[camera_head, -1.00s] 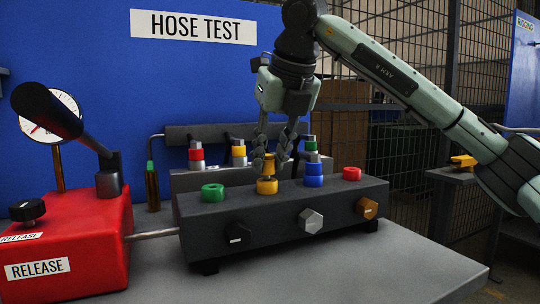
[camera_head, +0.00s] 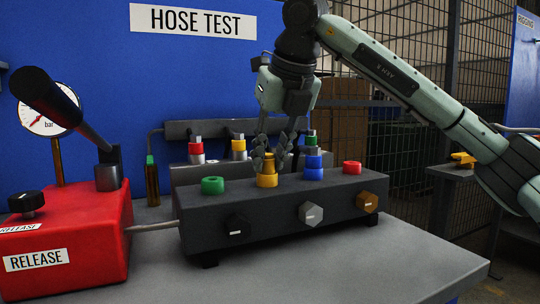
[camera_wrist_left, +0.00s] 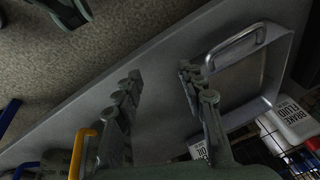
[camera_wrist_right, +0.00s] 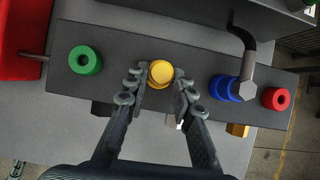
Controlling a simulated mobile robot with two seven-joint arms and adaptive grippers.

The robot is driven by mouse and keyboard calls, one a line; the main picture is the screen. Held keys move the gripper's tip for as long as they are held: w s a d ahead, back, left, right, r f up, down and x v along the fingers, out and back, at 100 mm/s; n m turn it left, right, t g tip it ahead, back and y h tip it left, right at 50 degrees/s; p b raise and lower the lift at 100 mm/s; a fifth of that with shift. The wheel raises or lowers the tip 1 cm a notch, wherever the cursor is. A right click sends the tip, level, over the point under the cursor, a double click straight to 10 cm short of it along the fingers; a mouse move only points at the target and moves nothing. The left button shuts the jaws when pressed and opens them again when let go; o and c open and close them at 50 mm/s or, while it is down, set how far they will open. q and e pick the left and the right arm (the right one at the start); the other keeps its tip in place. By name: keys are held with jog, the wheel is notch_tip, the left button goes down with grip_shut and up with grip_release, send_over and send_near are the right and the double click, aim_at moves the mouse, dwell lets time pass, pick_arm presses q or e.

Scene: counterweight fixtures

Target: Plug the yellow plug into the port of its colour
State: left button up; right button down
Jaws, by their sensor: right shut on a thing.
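The yellow plug (camera_head: 269,162) stands upright at the yellow port (camera_head: 267,181) on the dark manifold block (camera_head: 215,218). In the right wrist view the round yellow plug (camera_wrist_right: 160,72) covers most of the port. How deep it sits I cannot tell. My right gripper (camera_head: 271,156) points down and is shut on the plug; its fingers (camera_wrist_right: 160,80) lie on either side of it. My left gripper (camera_wrist_left: 157,80) shows only in the left wrist view, open and empty, away from the block.
A green port (camera_head: 212,186) and a red port (camera_head: 352,167) are empty; a blue plug is in the blue port (camera_head: 313,174). Behind stands a rack (camera_head: 185,178) with coloured couplings. The red release unit (camera_head: 100,235) is left. A metal tray (camera_wrist_left: 262,75) lies near my left gripper.

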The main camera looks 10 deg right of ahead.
jog(key=shift+f, duration=0.2)
jog(key=c, duration=1.2)
grip_release()
jog(key=a+p+v, duration=0.1)
jog(key=p+v, duration=0.3)
jog(key=v, duration=0.6)
jog(key=shift+d, duration=0.45)
